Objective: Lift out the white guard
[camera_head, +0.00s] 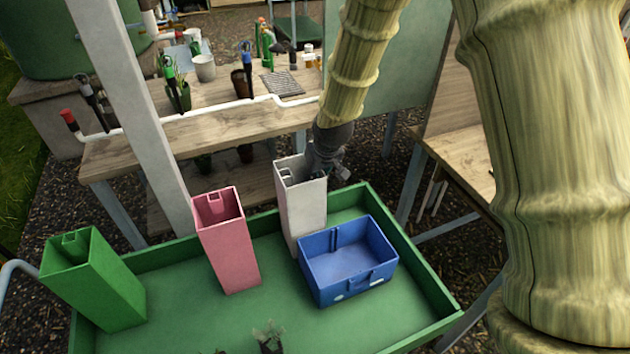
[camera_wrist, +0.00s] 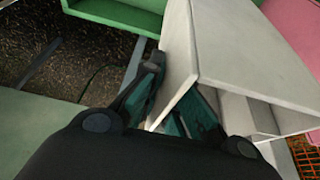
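The white guard (camera_head: 304,213) is a tall, open-topped square tube. It stands upright in the green tray (camera_head: 150,262), behind the blue box. My gripper (camera_head: 318,165) is at the guard's top right side in the head view, where the arm hides part of the rim. In the wrist view the guard (camera_wrist: 245,50) fills the upper right. There my gripper (camera_wrist: 172,92) straddles one wall: one finger is outside it, the other inside the opening and partly hidden. I cannot tell whether both fingers press on the wall.
A blue box (camera_head: 348,262) stands close in front of the guard. A pink tube (camera_head: 228,243) is to its left and a green tube (camera_head: 95,280) farther left. A white post (camera_head: 130,110) and a wooden bench (camera_head: 215,125) are behind. A small plant (camera_head: 268,338) is at the front.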

